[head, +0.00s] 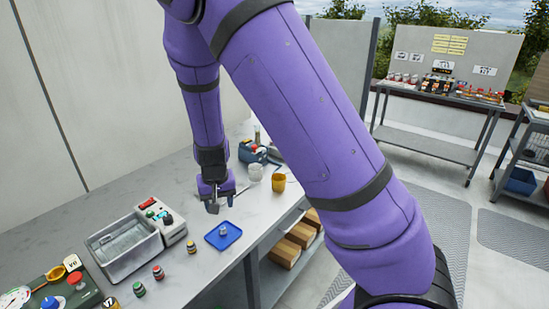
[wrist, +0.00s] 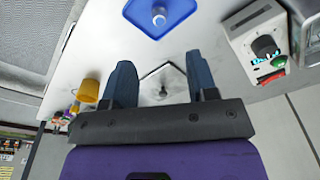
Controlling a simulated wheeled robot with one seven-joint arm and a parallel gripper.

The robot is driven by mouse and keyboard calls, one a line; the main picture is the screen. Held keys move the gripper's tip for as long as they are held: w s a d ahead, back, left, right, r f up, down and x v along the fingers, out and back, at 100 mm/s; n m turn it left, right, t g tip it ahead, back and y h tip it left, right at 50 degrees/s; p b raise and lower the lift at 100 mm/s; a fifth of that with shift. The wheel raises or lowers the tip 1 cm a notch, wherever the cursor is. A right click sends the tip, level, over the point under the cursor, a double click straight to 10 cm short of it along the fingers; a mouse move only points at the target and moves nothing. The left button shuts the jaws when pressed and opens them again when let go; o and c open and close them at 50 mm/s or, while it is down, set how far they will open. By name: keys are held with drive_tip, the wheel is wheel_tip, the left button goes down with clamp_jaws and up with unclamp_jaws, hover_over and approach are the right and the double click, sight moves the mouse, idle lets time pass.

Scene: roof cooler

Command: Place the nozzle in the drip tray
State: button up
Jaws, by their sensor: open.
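A blue tray (head: 235,240), which I take as the drip tray, lies flat on the grey counter. A small pale upright piece (head: 222,230), probably the nozzle, stands inside it near the middle. In the wrist view the tray (wrist: 180,24) is at the top, with the pale piece (wrist: 158,14) inside. My gripper (head: 213,207) is pointing down just beyond the tray, apart from it. In the wrist view my gripper (wrist: 160,64) has its fingers apart, with nothing held. A grey square shape with a dark spot (wrist: 163,90) shows between the fingers; its height is unclear.
A metal basin (head: 97,246) and a control box (head: 172,222) stand left of the tray. A yellow cup (head: 278,182) and a white cup (head: 255,172) stand right of my gripper. My arm covers much of the head view.

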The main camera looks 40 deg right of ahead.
drive_tip(key=s+d+r+n+y, duration=0.1)
drive_tip(key=s+r, duration=0.3)
drive_tip(key=r, duration=0.3)
drive_tip(key=s+d+r+t+y, duration=0.1)
drive_tip(key=s+r, duration=0.2)
drive_tip(key=r, duration=0.4)
drive_tip(key=s+d+r+n+y, duration=0.1)
drive_tip(key=s+r, duration=0.3)
drive_tip(key=r, duration=0.3)
drive_tip(key=s+d+r+t+h, duration=0.1)
drive_tip(key=s+r, duration=0.3)
drive_tip(key=s, duration=0.4)
drive_tip(key=s+d+r+n+t+h, duration=0.1)
drive_tip(key=s+d+r, duration=0.2)
drive_tip(key=s, duration=0.6)
wheel_tip(320, 180, up, 2)
drive_tip(key=shift+d+t+h, duration=0.2)
drive_tip(key=shift+t+h, duration=0.1)
drive_tip(key=shift+t, duration=0.1)
